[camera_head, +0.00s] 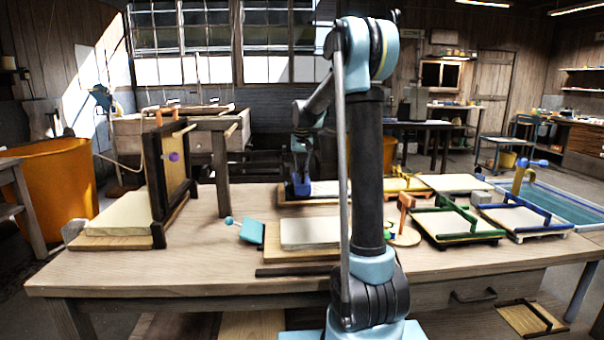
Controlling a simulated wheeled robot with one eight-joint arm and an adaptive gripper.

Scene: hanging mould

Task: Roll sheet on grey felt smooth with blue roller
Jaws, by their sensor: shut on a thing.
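My gripper (301,140) points down over the back middle of the table and is shut on the blue roller (300,165). The blue roller is upright below the gripper, and its lower end is dark and hard to make out. It is at the left part of a pale sheet (326,188) lying on a flat board. I cannot tell whether the roller touches the sheet. My arm covers the right part of this sheet. The grey felt is not clearly seen under it.
A pale slab (308,232) on a wooden board lies nearer the front, with a teal scraper-like tool (252,231) to its left. An upright wooden frame (168,180) stands at left. Green (455,224) and blue-railed frames (524,219) fill the right. The table's front left is clear.

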